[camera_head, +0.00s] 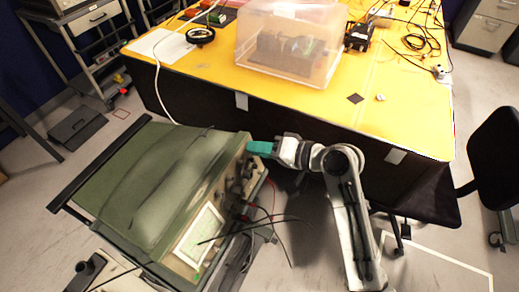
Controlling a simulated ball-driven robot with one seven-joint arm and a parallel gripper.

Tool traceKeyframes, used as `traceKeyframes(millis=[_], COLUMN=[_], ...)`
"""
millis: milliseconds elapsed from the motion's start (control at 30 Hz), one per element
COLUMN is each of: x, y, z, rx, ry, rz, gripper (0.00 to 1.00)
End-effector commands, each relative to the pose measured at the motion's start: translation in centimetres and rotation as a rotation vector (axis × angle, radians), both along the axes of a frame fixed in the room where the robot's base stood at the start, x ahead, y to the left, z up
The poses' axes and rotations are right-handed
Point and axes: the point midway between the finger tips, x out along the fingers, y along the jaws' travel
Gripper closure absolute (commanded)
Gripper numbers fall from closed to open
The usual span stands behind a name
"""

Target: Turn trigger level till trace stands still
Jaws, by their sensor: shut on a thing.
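An oscilloscope (165,185) with a green casing stands on a cart at the lower left, its front panel facing right. Its pale screen (200,238) is seen at a steep angle, and I cannot make out the trace on it. Several dark knobs (236,185) sit on the panel beyond the screen. My gripper (258,148) has teal fingers and reaches from the right to the far upper corner of the panel. It is shut on a knob there, which the fingers hide. I cannot tell how the trigger level knob is turned.
A yellow-topped table (400,110) stands behind my arm, with a clear plastic box (290,40) and loose cables on it. Dark leads (268,228) hang from the panel. A black chair (495,165) stands at the right. Grey floor is free at the lower right.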

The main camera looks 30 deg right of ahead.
Motion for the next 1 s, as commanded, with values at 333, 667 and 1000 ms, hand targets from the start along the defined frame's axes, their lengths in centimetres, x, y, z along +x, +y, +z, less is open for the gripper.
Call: traceKeyframes(millis=[333, 667, 1000], x=[-0.11, -0.12, -0.19], y=[-0.02, -0.02, -0.16], z=[-0.22, -0.24, -0.03], rx=[-0.032, -0.030, -0.030], ry=[-0.017, -0.016, -0.019], rz=[0.014, 0.013, 0.012], gripper=[1.00, 0.80, 0.75])
